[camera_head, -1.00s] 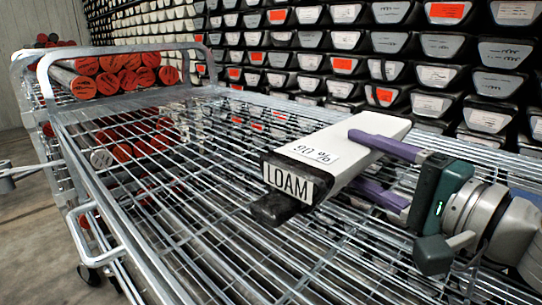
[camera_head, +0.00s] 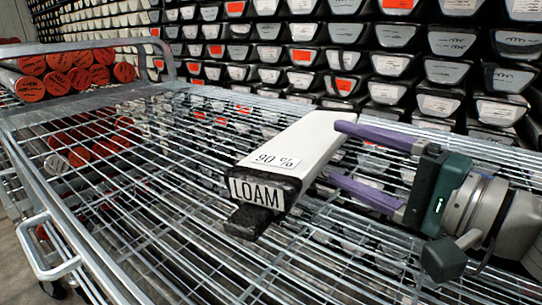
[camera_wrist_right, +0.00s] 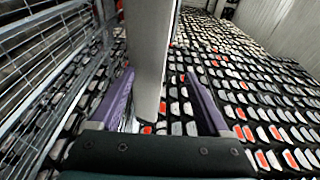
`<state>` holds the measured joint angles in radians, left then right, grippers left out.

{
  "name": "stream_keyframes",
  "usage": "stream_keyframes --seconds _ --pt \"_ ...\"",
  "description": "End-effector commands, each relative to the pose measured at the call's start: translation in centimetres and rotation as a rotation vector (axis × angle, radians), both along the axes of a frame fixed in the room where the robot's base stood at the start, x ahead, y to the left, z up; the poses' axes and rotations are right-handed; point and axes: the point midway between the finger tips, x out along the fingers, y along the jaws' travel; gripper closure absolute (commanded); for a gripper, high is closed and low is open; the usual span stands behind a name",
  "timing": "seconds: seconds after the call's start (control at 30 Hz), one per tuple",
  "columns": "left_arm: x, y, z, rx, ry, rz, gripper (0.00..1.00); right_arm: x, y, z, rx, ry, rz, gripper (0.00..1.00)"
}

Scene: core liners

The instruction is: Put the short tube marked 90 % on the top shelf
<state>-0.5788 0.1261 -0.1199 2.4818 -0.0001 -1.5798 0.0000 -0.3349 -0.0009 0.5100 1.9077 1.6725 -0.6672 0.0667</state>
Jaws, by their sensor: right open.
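The short tube (camera_head: 300,140) is a long white box with a dark end. It has a "90 %" label on top and a "LOAM" label on its near end. It lies at a slant on the top wire shelf (camera_head: 150,215) of a metal cart and appears to rest on the wires. My right gripper (camera_head: 338,152) is open at the tube's right side, with its purple fingertips close to it. In the right wrist view the tube (camera_wrist_right: 150,50) stands in front of the open gripper (camera_wrist_right: 160,74), between the lines of the two fingers. My left gripper is not in view.
Red-capped round tubes (camera_head: 75,75) are stacked at the far left, and more red ends show below the wires. A wall of labelled core boxes (camera_head: 400,65) stands close behind the cart. A raised metal rail (camera_head: 85,45) bounds the cart's left end. The shelf left of the tube is clear.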

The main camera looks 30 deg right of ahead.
Motion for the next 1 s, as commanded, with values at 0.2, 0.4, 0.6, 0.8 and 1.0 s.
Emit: stream_keyframes --seconds 0.2,0.4,0.6,0.8,1.0 --pt "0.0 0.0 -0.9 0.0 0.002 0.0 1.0 -4.8 -0.9 -0.1 0.0 0.002 0.0 0.2" --pt "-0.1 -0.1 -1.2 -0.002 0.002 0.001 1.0 -6.9 -1.3 0.1 0.0 -0.001 0.0 0.2" --pt "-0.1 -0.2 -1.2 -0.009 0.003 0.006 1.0 -7.3 -1.3 0.2 0.0 -0.003 0.002 0.2" --pt "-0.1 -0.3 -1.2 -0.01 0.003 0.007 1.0 -7.2 -1.3 0.2 0.001 -0.003 0.001 0.2" --pt "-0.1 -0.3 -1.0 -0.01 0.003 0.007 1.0 -7.2 -1.2 0.4 -0.005 -0.001 0.007 0.2"
